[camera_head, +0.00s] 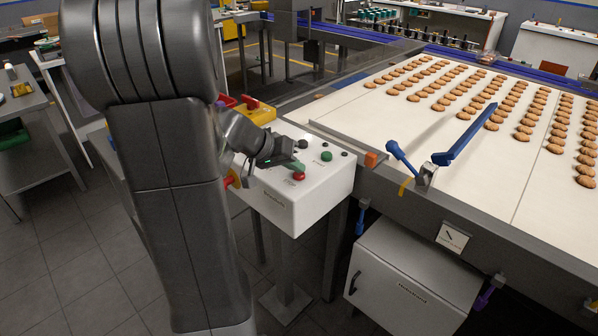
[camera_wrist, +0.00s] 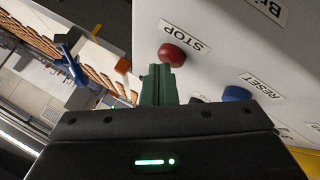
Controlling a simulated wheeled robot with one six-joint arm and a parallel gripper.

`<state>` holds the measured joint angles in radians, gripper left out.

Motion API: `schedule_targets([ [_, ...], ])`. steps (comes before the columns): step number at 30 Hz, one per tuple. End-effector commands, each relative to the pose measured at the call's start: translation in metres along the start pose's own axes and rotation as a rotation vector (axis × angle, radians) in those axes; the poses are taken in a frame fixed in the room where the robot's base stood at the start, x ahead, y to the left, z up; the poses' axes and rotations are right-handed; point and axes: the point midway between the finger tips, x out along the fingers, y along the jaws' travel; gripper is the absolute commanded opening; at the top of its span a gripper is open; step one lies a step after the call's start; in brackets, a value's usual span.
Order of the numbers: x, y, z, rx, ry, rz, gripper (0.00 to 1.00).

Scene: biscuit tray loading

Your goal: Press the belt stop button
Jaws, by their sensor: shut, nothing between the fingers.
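The white control box (camera_head: 300,205) stands beside the conveyor, with buttons on its sloped top. The red stop button (camera_head: 299,176) shows just below my fingertips in the head view. In the wrist view the red button (camera_wrist: 174,54), labelled STOP, is right at the tips of my green fingers. My gripper (camera_head: 298,168) is shut and empty, and it also shows in the wrist view (camera_wrist: 160,72). I cannot tell whether the fingertips touch the button. A blue button (camera_wrist: 237,93) labelled RESET lies to the right of the fingers.
A green button (camera_head: 326,156) and a black button (camera_head: 303,144) sit near the stop button. The conveyor belt (camera_head: 345,108) carries rows of biscuits at the right, with a blue lever (camera_head: 464,135) over it. A yellow box (camera_head: 262,116) stands behind my gripper.

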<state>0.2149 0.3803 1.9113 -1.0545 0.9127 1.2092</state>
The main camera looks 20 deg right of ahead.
Motion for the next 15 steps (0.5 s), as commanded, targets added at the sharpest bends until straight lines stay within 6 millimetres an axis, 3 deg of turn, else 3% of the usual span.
schedule_targets([
  [15, -0.013, 0.009, -0.009, 0.000, 0.001, -0.001, 0.00],
])
